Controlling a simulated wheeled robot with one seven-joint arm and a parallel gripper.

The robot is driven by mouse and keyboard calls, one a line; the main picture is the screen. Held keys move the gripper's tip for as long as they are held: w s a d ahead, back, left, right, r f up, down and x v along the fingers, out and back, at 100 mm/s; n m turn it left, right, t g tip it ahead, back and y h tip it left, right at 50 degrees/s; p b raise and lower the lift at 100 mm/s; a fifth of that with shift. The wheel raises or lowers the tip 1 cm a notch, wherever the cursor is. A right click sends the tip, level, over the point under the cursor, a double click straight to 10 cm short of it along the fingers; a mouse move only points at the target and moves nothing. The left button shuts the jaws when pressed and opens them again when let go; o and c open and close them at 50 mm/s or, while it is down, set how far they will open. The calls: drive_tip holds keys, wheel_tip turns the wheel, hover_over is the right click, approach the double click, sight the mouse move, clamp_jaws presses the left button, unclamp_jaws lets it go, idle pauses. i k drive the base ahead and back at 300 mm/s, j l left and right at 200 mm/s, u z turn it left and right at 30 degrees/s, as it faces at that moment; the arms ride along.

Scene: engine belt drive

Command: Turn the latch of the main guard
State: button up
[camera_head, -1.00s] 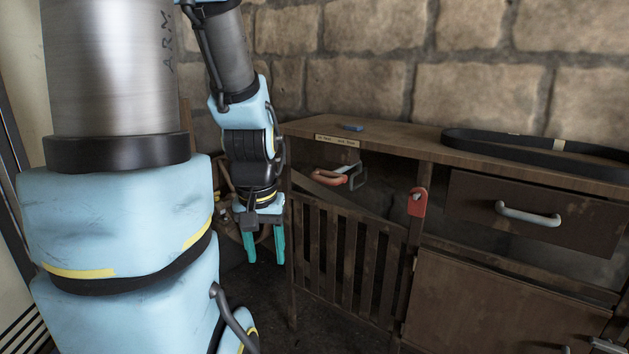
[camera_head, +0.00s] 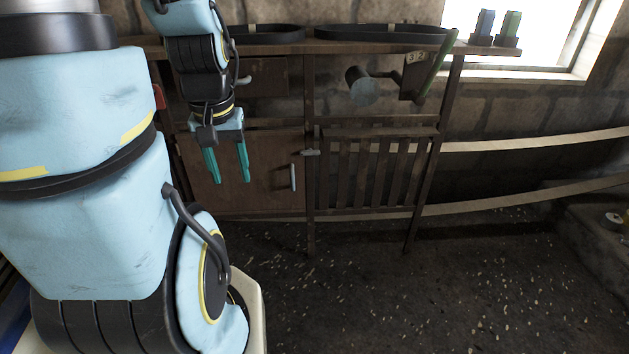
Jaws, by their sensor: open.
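A slatted wooden guard (camera_head: 375,172) closes the lower right bay of the workbench. A small pale grey latch (camera_head: 311,152) sits at its upper left corner, against the post, and looks roughly horizontal. A red plate (camera_head: 159,97) shows partly at the left, beside my arm. I cannot tell which of these parts belongs to the main guard. My gripper (camera_head: 228,178) points down with its two teal fingers apart and nothing between them. It appears in front of the plain wooden cupboard door (camera_head: 262,172), left of the grey latch and apart from it.
The cupboard door has a pale vertical handle (camera_head: 293,176). Black belts (camera_head: 375,32) lie on the bench top. A grey cylinder (camera_head: 362,86) stands out above the guard. Long pale belts (camera_head: 530,142) run off right. The floor in front is clear.

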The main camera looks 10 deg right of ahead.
sight(309, 152)
drive_tip(key=l+z, duration=0.2)
drive_tip(key=k+l+u, duration=0.1)
drive_tip(key=l+u, duration=0.4)
drive_tip(key=k+l+u, duration=0.1)
drive_tip(key=l+u, duration=0.15)
drive_tip(key=u, duration=0.2)
drive_tip(key=k+l+u, duration=0.2)
drive_tip(key=u, duration=0.3)
drive_tip(key=k+l, duration=0.05)
drive_tip(key=l, duration=0.05)
